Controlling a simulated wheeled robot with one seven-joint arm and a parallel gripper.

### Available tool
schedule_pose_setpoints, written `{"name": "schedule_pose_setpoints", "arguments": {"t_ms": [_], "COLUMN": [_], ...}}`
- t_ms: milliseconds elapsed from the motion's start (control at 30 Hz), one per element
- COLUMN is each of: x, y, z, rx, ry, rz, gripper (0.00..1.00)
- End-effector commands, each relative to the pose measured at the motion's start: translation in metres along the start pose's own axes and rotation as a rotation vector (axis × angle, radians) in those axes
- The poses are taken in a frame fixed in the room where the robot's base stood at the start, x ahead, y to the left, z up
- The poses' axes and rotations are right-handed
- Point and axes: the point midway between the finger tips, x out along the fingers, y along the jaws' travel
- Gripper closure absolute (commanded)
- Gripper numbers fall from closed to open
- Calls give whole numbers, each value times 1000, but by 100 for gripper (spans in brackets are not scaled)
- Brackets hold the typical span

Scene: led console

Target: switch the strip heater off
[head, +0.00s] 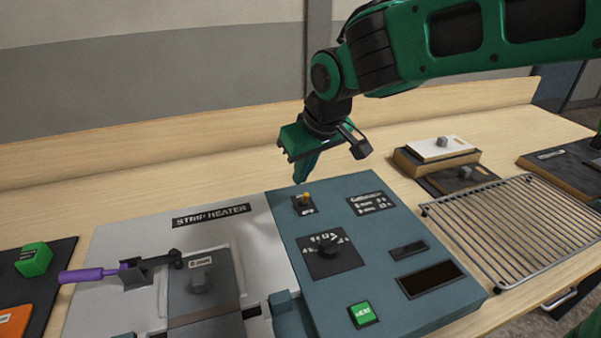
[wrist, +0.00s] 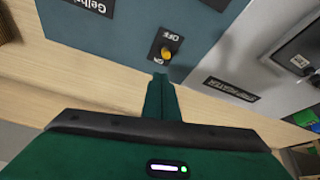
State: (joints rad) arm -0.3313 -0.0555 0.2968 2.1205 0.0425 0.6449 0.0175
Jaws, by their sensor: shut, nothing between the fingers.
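The strip heater's blue-grey control panel (head: 390,232) lies on the bench. A small toggle switch (head: 305,201) with a yellow tip stands on a black plate near its far left corner. In the wrist view the switch (wrist: 167,53) has OFF marked at the plate's upper end and ON at the end closer to my gripper. Its tip appears nearer the ON end, but its tilt is hard to judge. My gripper (head: 299,178) is shut and empty, pointing down just beyond the switch. In the wrist view its fingertips (wrist: 160,78) appear close to the ON end; contact is not visible.
The panel also carries a dial (head: 328,254), a green HEAT button (head: 364,314) and a dark display (head: 432,278). A purple-handled lever (head: 90,274) is at left. A wire rack (head: 510,235) and a block stack (head: 440,158) are at right. Bench behind the panel is clear.

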Motion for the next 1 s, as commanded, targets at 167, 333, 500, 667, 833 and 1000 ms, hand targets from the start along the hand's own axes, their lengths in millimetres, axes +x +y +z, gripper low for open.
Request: {"name": "schedule_pose_setpoints", "arguments": {"t_ms": [167,333,500,667,833,1000], "x": [0,-1,-15,-38,-65,-86], "y": [0,-1,-3,-2,-4,-5], "z": [-6,-24,-29,-21,-12,-4], "rx": [1,3,4,7,9,9], "ry": [1,-1,2,3,3,2], "rz": [0,0,2,4,4,4], "gripper": [100,100,100,100,100,100]}}
